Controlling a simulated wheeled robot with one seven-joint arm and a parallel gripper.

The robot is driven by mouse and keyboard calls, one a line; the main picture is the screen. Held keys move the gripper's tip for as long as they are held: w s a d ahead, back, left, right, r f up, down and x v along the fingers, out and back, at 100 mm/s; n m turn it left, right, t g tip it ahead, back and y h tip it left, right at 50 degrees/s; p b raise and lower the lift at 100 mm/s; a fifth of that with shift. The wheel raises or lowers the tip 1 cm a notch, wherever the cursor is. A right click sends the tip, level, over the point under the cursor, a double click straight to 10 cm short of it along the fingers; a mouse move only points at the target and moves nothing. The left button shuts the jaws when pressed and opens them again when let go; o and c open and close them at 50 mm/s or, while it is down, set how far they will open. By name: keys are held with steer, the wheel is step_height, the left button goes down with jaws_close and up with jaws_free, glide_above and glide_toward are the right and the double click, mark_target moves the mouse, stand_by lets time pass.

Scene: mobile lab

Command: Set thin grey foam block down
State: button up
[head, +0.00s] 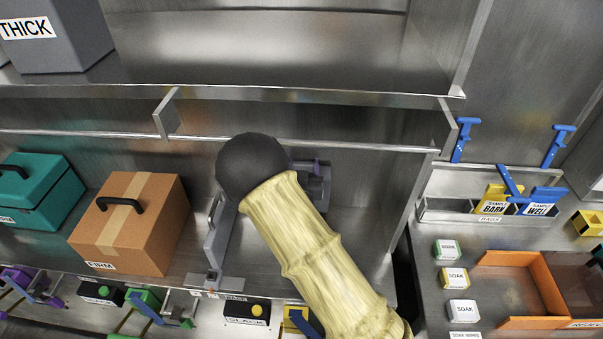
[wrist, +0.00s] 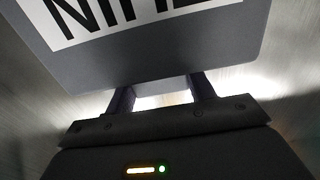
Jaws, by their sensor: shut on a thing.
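The thin grey foam block (wrist: 165,68) fills the top of the wrist view, its white label with large black letters upside down and partly cut off. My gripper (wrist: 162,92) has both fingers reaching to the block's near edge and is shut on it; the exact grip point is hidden. In the head view my pale yellow arm with its dark round joint covers most of the gripper. A grey part shows behind the arm inside the lower shelf bay; I cannot tell block from gripper there.
A thin upright grey panel (head: 217,240) with a handle stands left of my arm in the bay. An orange-brown FIRM box (head: 130,225) and a teal box (head: 40,195) stand further left. A grey THICK block (head: 60,40) sits on the upper shelf. An orange tray (head: 515,262) lies at right.

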steer(key=shift+d+f, duration=0.15)
steer(key=shift+f, duration=0.05)
steer(key=shift+d, duration=0.15)
step_height(320, 180, down, 4)
steer(key=shift+w+r+p, duration=0.15)
steer(key=shift+r+p, duration=0.1)
steer(key=shift+p, duration=0.3)
steer(key=shift+f, duration=0.2)
steer(key=o, duration=1.4)
steer(key=shift+r, duration=0.15)
